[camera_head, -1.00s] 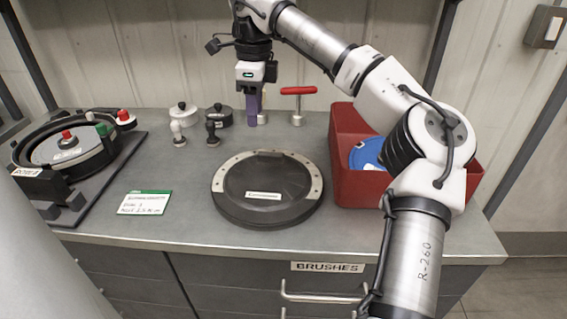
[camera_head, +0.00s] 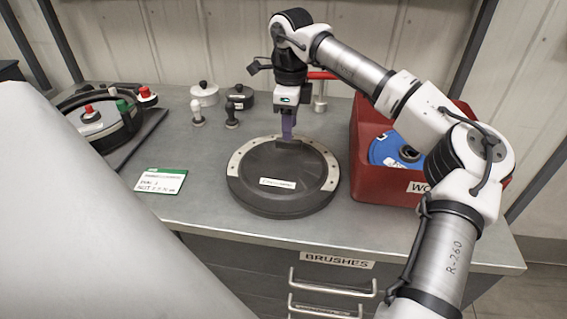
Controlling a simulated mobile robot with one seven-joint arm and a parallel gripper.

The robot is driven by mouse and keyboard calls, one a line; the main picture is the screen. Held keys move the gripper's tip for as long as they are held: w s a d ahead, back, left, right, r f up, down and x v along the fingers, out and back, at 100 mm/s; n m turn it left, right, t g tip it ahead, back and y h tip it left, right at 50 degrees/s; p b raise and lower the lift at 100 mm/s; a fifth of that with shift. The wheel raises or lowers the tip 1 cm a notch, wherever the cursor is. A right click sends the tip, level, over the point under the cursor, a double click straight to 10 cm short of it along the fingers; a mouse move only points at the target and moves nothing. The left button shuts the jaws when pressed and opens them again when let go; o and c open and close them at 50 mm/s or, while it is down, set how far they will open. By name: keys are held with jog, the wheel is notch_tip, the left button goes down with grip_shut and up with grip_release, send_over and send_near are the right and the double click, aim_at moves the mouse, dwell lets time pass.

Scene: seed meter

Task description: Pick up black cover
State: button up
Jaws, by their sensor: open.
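The black cover (camera_head: 277,196) is a large round dark disc with a white label and light metal strips on its rim. It lies flat on the grey bench top, in the middle. My gripper (camera_head: 288,134) points down with purple fingers at the cover's back edge, over a small raised dark tab (camera_head: 289,143). The jaws are open. I cannot tell whether the fingers touch the tab or straddle it.
A red bin (camera_head: 366,158) with a blue disc (camera_head: 391,150) stands right of the cover. Small white (camera_head: 204,94) and black (camera_head: 239,96) knobbed pots stand behind it. A round device (camera_head: 77,109) on a dark base is at left. A green-edged card (camera_head: 161,181) lies front left.

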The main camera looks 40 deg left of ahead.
aim_at(283, 166)
notch_tip(283, 166, down, 4)
jog(key=shift+s+p, duration=0.15)
jog(key=shift+p, duration=0.25)
grip_shut()
jog(key=shift+r, duration=0.1)
